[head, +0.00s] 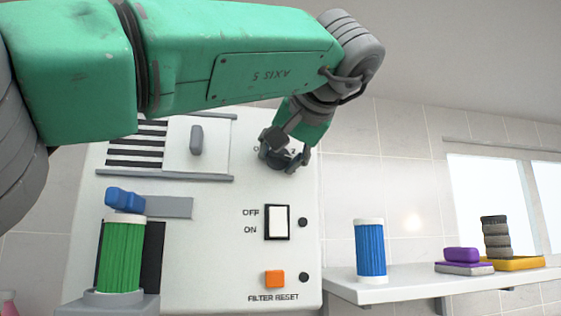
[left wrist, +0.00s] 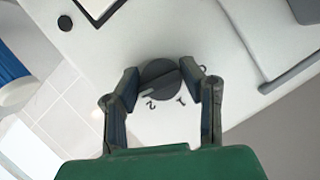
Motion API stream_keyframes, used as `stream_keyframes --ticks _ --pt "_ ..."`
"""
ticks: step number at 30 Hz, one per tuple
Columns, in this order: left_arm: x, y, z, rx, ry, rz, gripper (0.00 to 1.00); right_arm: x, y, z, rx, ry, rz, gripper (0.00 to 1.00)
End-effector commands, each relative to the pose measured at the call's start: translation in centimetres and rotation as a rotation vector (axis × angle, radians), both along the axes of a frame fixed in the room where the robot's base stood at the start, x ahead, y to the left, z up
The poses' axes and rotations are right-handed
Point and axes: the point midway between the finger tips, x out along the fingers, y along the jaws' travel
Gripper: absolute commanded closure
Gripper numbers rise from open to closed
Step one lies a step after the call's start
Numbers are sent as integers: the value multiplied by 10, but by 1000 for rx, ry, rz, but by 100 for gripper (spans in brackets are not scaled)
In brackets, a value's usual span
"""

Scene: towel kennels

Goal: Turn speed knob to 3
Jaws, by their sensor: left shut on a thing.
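The speed knob (left wrist: 160,80) is a dark round dial on the white panel (head: 235,245). In the left wrist view the printed figures 2 and 1 show beside it, and a light line on its face ends close to the 2. The 3 is not visible. My left gripper (head: 285,156) is at the panel's upper right and hides most of the knob in the head view. In the left wrist view its two fingers (left wrist: 161,80) are shut on the knob from both sides. My right gripper is not in view.
Below the knob are a white OFF/ON rocker switch (head: 277,222) and an orange filter reset button (head: 275,279). A green filter (head: 120,257) stands at left. A blue filter (head: 370,250) and a purple block (head: 461,255) sit on the right shelf (head: 400,286).

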Motion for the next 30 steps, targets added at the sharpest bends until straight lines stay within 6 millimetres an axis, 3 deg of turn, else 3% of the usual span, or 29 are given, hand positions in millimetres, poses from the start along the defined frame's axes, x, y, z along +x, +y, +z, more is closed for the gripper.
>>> stream_keyframes --ticks 17,18,19,20,30 --pt "0 -3 -7 3 15 -3 93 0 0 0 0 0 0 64" --pt "0 -3 -7 3 15 -3 58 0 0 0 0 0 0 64" --pt "0 -3 -7 3 15 -3 47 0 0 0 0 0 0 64" --pt "1 -3 -7 3 15 -3 44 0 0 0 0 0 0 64" --pt "1 -1 -4 2 9 -1 44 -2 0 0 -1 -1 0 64"
